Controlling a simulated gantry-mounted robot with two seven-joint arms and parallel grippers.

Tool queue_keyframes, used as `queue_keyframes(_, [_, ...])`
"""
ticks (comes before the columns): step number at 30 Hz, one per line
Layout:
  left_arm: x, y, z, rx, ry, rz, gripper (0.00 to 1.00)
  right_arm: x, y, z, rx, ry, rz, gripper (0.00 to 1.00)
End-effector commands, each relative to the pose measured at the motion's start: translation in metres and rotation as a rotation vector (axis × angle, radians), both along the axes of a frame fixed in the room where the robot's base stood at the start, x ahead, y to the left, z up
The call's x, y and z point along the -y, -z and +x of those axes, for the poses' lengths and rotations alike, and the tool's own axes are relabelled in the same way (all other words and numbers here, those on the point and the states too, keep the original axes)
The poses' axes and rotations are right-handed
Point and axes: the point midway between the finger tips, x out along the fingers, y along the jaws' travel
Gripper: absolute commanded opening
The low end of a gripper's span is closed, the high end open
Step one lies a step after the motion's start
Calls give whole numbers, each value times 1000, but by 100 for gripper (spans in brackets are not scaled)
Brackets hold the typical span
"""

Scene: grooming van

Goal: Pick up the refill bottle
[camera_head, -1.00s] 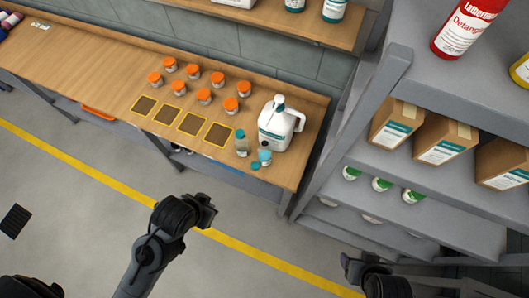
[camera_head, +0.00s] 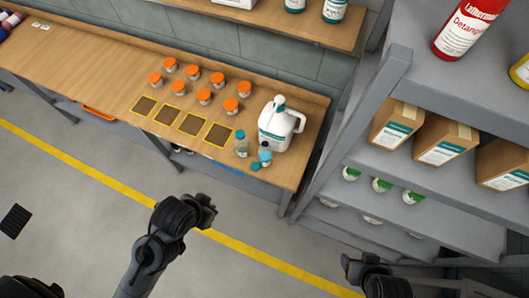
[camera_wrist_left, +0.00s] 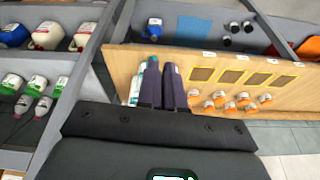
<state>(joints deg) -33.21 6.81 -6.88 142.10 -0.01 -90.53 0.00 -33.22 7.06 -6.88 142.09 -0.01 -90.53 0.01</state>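A white jug-like bottle (camera_head: 275,124) with a handle, a pale cap and a teal-marked label stands upright at the right end of the wooden bench. In front of it stand a small clear bottle with a teal cap (camera_head: 241,146) and a small teal-topped item (camera_head: 264,155). My left gripper (camera_head: 205,208) is over the floor in front of the bench, apart from them. In the left wrist view its two dark fingers (camera_wrist_left: 162,85) lie close together with nothing seen between them. They partly cover a white and teal bottle (camera_wrist_left: 136,88). My right gripper (camera_head: 354,268) is at the bottom right, its fingers unclear.
Several orange-capped jars (camera_head: 204,96) and dark yellow-edged pads (camera_head: 191,124) are on the wooden bench (camera_head: 90,60). A grey shelf unit (camera_head: 390,68) with cartons (camera_head: 442,140) and green-capped bottles stands to the right.

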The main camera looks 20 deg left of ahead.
Motion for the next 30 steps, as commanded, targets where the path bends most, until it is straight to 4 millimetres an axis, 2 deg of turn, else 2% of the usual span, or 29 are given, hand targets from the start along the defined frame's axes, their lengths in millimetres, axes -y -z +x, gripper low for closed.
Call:
queue_keyframes(1, [0, 0, 0, 0, 0, 0, 15, 0, 0, 0, 0, -1, -1, 64])
queue_keyframes(2, [0, 0, 0, 0, 0, 0, 20, 0, 0, 0, 0, -1, -1, 64])
queue_keyframes(16, [0, 0, 0, 0, 0, 0, 92, 0, 0, 0, 0, 0, 0, 64])
queue_keyframes(17, [0, 0, 0, 0, 0, 0, 94, 0, 0, 0, 0, 0, 0, 64])
queue_keyframes(26, [-1, 0, 1, 7, 3, 2, 94, -1, 0, 0, 0, 4, 5, 64])
queue_keyframes(30, [1, -5, 16, 87, 0, -13, 94, -2, 0, 0, 0, 5, 7, 64])
